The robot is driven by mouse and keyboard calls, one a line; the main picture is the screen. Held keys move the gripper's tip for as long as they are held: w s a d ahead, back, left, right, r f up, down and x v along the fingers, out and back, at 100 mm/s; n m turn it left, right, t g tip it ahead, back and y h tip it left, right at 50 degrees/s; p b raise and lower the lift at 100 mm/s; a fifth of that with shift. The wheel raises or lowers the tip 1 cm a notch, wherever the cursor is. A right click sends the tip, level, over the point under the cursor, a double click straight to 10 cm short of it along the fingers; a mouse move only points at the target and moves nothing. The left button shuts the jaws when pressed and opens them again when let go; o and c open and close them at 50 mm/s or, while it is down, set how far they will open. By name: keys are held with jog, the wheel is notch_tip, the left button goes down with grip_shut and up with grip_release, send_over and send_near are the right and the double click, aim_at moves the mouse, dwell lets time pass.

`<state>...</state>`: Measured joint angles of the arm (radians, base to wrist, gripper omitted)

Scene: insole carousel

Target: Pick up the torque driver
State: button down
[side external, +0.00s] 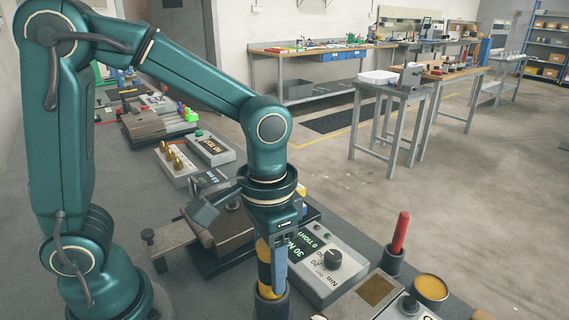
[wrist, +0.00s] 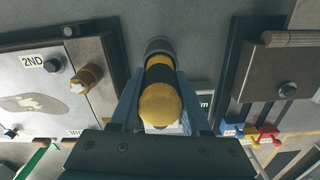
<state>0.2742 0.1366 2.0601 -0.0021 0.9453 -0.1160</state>
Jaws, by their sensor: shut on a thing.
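The torque driver (wrist: 160,105) has a yellow and black handle with a rounded yellow end. In the side view the torque driver (side external: 264,270) stands upright, its lower end in a dark round holder (side external: 271,303). My gripper (side external: 272,262) points down over it. In the wrist view my gripper (wrist: 160,95) has a finger on each side of the handle and is shut on it. The driver's tip is hidden inside the holder.
A grey tester box with a display and knob (side external: 333,259) stands right beside the holder. A red-handled tool (side external: 400,232) stands in another dark holder to the right. A clamp-like fixture (side external: 215,235) lies to the left. A yellow-topped round tin (side external: 430,288) is at the front right.

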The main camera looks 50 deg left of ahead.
notch_tip(320, 180, up, 10)
jog(key=shift+f, duration=0.1)
dwell(0.6)
dwell(0.4)
jog(key=shift+r+m, duration=0.25)
jog(key=shift+m, duration=0.05)
jog(key=w+a+r+n, duration=0.1)
jog(key=w+a+n, duration=0.1)
jog(key=a, duration=0.9)
jog(key=w+a+r+n, duration=0.1)
jog(key=w+a+n, duration=0.2)
jog(key=a, duration=0.8)
jog(key=shift+w+n, duration=0.15)
jog(key=shift+n, duration=0.65)
